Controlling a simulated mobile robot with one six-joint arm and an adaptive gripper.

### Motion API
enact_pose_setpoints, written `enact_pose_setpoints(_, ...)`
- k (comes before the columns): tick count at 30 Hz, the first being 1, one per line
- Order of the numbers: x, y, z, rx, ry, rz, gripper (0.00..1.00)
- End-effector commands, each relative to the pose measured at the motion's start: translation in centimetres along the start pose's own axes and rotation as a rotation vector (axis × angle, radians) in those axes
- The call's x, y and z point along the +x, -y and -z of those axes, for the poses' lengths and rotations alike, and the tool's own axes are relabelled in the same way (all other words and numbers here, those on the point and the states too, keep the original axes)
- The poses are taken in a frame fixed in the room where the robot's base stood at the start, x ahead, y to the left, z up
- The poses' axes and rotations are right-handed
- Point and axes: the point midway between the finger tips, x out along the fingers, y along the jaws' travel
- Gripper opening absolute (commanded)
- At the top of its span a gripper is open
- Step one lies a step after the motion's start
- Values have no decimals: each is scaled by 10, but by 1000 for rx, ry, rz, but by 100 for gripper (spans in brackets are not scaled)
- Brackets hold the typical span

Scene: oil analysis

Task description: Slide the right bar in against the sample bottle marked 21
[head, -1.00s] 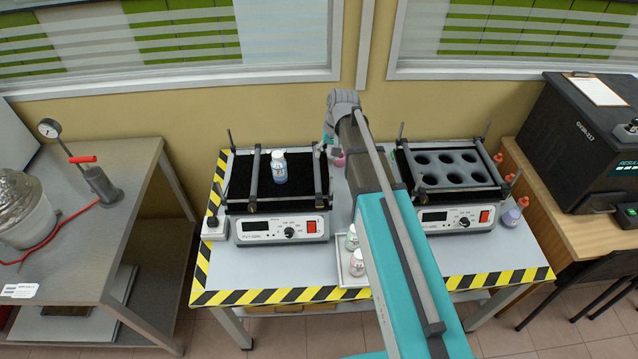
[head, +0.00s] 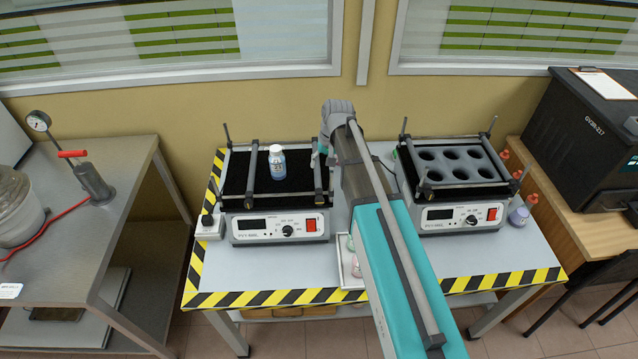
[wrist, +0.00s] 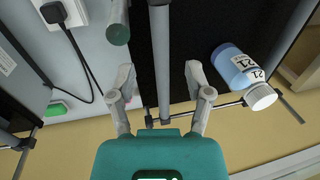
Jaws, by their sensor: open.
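The sample bottle marked 21 (head: 277,163), blue-white with a white cap, stands upright on the black mat of the left shaker (head: 236,228). It also shows in the wrist view (wrist: 238,66), with its number readable. The right bar (head: 318,178) is a grey rod running front to back, with a clear gap of mat between it and the bottle. My gripper (head: 319,156) is at the far part of this bar. In the wrist view my gripper (wrist: 160,72) is open, with one finger on each side of the right bar (wrist: 162,35). Contact cannot be told.
The left bar (head: 253,178) stands on the bottle's other side. A second shaker (head: 466,219) with a holed rack is to the right. Bottles (head: 518,216) stand beside it. A tray (head: 345,270) is partly hidden by my arm. Corner posts (head: 228,135) rise from the shaker.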

Motion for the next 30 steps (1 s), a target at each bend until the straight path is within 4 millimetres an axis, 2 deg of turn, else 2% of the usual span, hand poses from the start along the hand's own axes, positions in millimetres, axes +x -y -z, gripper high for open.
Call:
enact_pose_setpoints(1,8,-1,0,0,0,0,65)
enact_pose_setpoints(18,52,-1,0,0,0,0,65)
enact_pose_setpoints(30,66,0,0,1,0,0,65)
